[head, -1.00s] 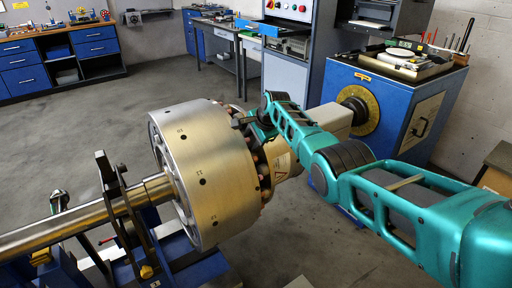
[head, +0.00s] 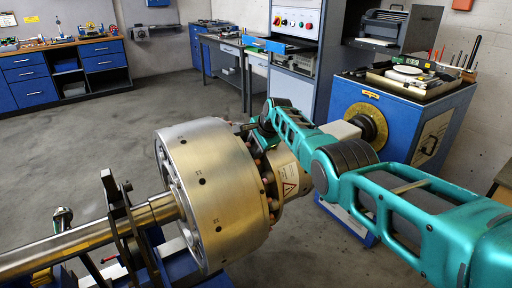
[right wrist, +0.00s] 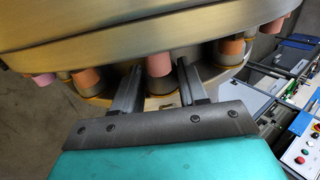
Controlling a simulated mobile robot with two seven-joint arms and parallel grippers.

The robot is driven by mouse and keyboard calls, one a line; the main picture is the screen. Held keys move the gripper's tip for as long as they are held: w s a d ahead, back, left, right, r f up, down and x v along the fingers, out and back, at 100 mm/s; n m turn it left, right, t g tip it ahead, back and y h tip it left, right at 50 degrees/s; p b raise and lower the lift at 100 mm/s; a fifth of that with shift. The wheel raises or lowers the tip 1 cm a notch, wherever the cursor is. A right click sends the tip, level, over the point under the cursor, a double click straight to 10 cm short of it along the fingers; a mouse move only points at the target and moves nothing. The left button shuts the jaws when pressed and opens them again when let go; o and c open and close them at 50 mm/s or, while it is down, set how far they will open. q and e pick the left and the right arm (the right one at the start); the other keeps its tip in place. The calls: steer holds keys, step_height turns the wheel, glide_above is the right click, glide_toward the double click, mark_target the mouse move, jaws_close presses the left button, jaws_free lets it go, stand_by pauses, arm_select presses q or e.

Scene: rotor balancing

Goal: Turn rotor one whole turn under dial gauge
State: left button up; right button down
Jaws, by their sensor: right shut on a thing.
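The rotor (head: 215,200) is a wide brushed-metal drum with small numbered holes around its rim, on a horizontal steel shaft (head: 60,247). Behind the drum is a ring of orange-pink pegs. My right gripper (head: 252,128) reaches in from the right, behind the drum's upper edge. In the right wrist view, its two fingers (right wrist: 159,88) stand either side of one orange-pink peg (right wrist: 158,68), below the drum's rim (right wrist: 140,35). My left gripper is not in view. A small grey-green piece (head: 62,218) stands by the shaft; I cannot tell whether it is the dial gauge.
A dark upright support (head: 118,215) stands at the shaft, left of the drum. A blue machine housing (head: 400,110) with a tray of tools (head: 410,80) on top is at the back right. A blue-drawer workbench (head: 60,70) is at the back left. The floor between is open.

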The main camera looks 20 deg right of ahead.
steer(key=shift+w+a, duration=0.1)
steer(key=c, duration=0.6)
jaws_free()
steer(key=p+v, duration=0.2)
steer(key=v, duration=0.1)
steer(key=shift+w+p, duration=0.1)
steer(key=shift+p, duration=0.2)
steer(key=shift+v, duration=5.05)
steer(key=shift+c, duration=0.2)
